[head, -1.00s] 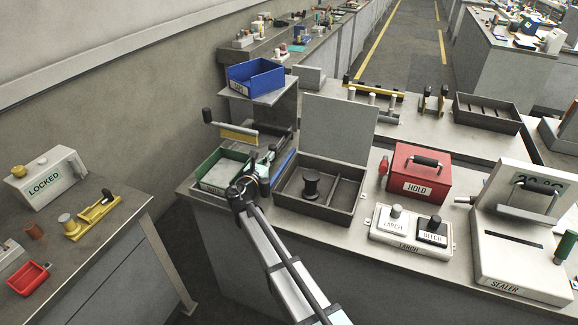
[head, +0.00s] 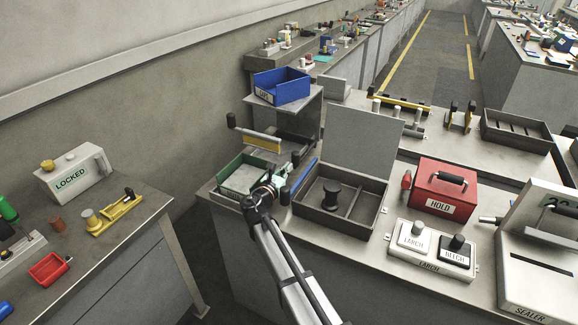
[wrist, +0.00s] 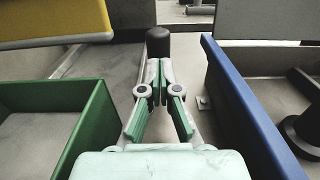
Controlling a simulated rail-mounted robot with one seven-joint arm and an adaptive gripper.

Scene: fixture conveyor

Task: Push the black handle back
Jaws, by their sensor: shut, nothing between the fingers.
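A black upright handle (wrist: 159,41) stands straight ahead of my fingertips in the wrist view, at the far end of a narrow lane. In the head view a small dark upright post, likely the same handle (head: 296,158), shows just beyond my gripper (head: 280,181). My gripper is shut and empty, its green-padded fingers (wrist: 160,80) brought together at the tips. It points along the bench between a green bin (wrist: 92,125) and a blue panel (wrist: 245,105). The fingertips appear close to the handle; I cannot tell whether they touch it. The handle's lower part is hidden behind the fingers.
A yellow-edged bar with a black knob (head: 231,120) stands behind the green bin. Right of the blue panel is a dark open-lidded box (head: 350,216) holding a black spool (head: 331,194). A red HOLD box (head: 445,187) stands further right. A blue bin (head: 282,86) sits on a raised shelf.

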